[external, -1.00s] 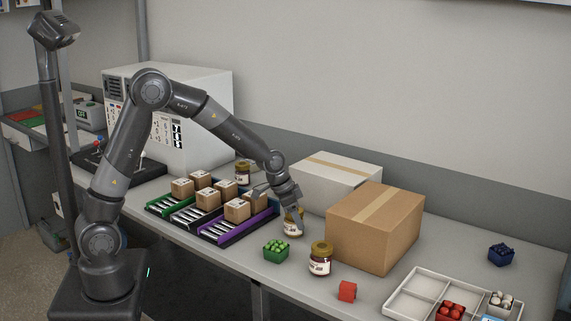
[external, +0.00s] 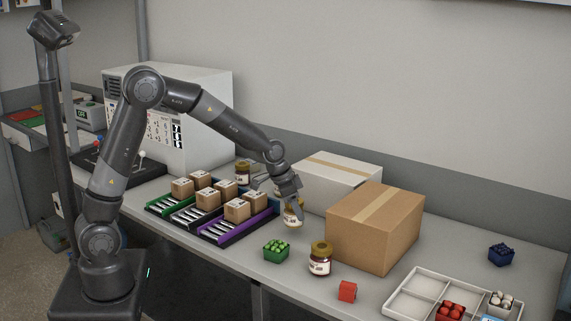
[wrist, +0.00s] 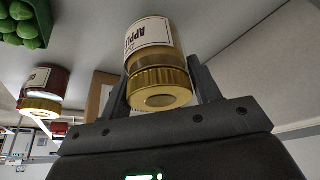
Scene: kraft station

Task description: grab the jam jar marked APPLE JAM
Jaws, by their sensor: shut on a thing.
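A jam jar with a gold lid and a white label (wrist: 150,38) is between my gripper's fingers in the wrist view; the letters "APPL" show on the label. In the external view this jar (external: 293,217) hangs below my gripper (external: 291,200), a little above the table. My gripper (wrist: 165,85) is shut on the jar near its lid. A second jar with a gold lid and dark red contents (external: 320,260) stands on the table in front of the brown box; it also shows in the wrist view (wrist: 42,92). A third jar (external: 243,172) stands behind the racks, partly hidden.
A brown box (external: 375,232) and a white box (external: 325,172) stand close to the right of the gripper. Racks with small cartons (external: 237,210) lie to its left. A green punnet (external: 276,251), a red cube (external: 347,291) and a white divided tray (external: 412,293) are in front.

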